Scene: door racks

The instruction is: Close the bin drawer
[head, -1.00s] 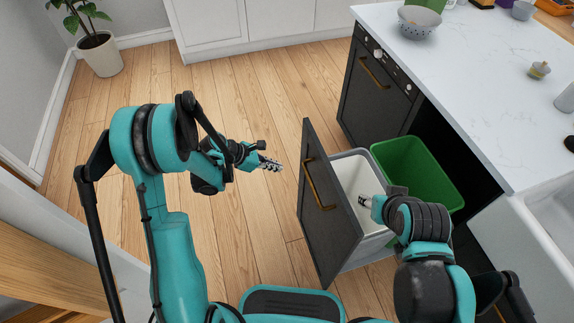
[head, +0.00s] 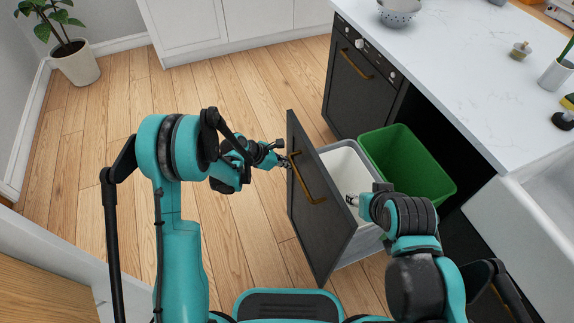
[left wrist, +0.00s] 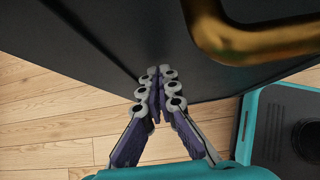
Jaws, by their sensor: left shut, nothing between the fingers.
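The bin drawer stands pulled out from the counter, with a dark front panel (head: 318,225) and a brass handle (head: 307,182). Behind the front are a white-grey bin (head: 350,170) and a green bin (head: 408,160). My left gripper (head: 287,161) is shut and empty, with its tips at the outer face of the front, near the handle's upper end. In the left wrist view the fingertips (left wrist: 155,75) are together against or very close to the dark panel (left wrist: 120,45), beside the brass handle (left wrist: 260,40). My right gripper (head: 352,199) is over the white-grey bin; its fingers are too small to judge.
The white countertop (head: 450,95) lies right of the drawer, with a colander (head: 398,12) on it. The wooden floor (head: 240,110) left of the drawer is clear. A potted plant (head: 72,65) stands far left.

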